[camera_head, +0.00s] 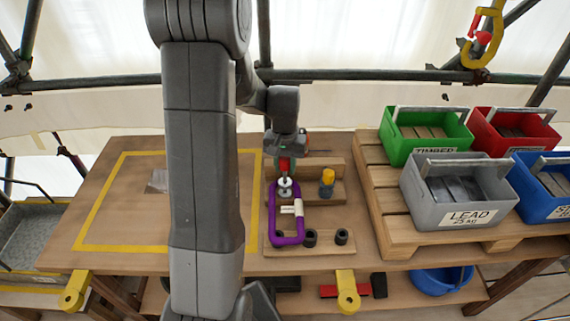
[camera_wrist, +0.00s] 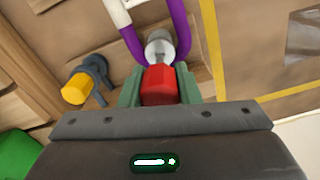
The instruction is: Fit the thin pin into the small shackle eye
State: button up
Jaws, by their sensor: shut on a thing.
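My gripper (camera_wrist: 159,88) is shut on the red head of a pin (camera_wrist: 159,80); the red also shows under the wrist in the head view (camera_head: 285,164). A purple shackle (camera_head: 270,215) with a white tag lies below, on the wooden stand. Its two purple arms flank a round silver part (camera_wrist: 160,46) just beyond the red head in the wrist view. Whether that silver part belongs to the pin or the shackle, and whether the pin is inside an eye, I cannot tell. A yellow-headed part (camera_head: 327,178) stands to the right, with grey beneath it.
Several dark rings (camera_head: 310,238) sit along the stand's front. The workbench (camera_head: 125,255) has a yellow taped outline and free room at left. A pallet (camera_head: 390,235) at right bears green, red, grey and blue bins. A blue bowl (camera_head: 440,280) lies below the bench top.

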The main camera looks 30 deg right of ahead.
aim_at(285, 180)
jog(key=shift+f+b, duration=1.6)
jog(key=shift+f, duration=0.55)
jog(key=o, duration=1.1)
jog(key=shift+c, duration=0.2)
jog(key=shift+r, duration=0.1)
notch_tip(285, 180, up, 14)
jog(key=shift+f, duration=0.15)
jog(key=shift+f, duration=0.15)
notch_tip(285, 180, down, 13)
jog(key=shift+f, duration=0.2)
jog(key=shift+r, duration=0.2)
